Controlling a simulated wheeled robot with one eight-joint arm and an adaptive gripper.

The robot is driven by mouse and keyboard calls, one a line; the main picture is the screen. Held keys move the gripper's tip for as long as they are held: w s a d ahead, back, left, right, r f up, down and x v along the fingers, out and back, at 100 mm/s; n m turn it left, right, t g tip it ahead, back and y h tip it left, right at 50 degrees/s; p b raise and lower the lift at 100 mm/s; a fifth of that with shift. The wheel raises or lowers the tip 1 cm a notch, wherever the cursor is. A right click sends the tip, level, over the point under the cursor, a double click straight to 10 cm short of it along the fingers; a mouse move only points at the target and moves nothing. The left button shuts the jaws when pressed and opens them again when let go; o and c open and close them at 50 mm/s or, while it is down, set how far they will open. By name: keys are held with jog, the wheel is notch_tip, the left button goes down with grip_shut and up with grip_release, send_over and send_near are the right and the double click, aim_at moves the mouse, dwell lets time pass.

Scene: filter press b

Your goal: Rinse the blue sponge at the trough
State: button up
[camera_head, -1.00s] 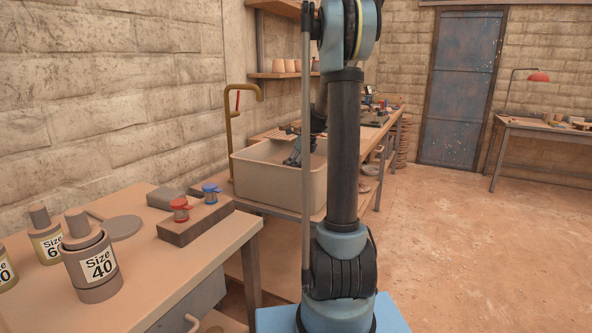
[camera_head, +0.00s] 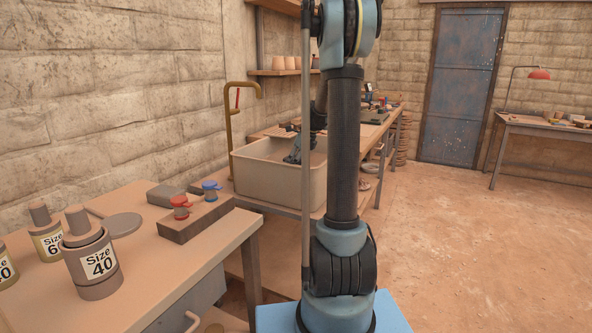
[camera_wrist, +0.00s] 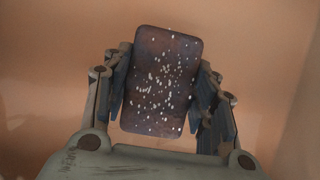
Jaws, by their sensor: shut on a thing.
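My gripper (camera_wrist: 160,90) is shut on a dark, blue-brown block with rounded corners, the sponge (camera_wrist: 160,80). It is speckled with white spots and sits between the two fingers. The sponge is too small or hidden to make out in the head view. The wrist view shows a plain orange-brown trough interior (camera_wrist: 60,50) around the sponge. I cannot tell whether the sponge touches liquid.
A brass pipe with a red handle (camera_head: 229,125) rises behind the trough. A near table (camera_head: 150,275) holds labelled jars (camera_head: 98,265), a grey disc (camera_head: 121,226) and a block with red and blue-topped pieces (camera_head: 195,218). Open floor (camera_head: 480,260) lies to the right.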

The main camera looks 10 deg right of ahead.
dwell(0.3)
notch_tip(320, 180, up, 15)
jog(key=shift+r, duration=0.15)
dwell(1.8)
jog(key=shift+r, duration=0.15)
dwell(2.0)
jog(key=shift+r, duration=1.85)
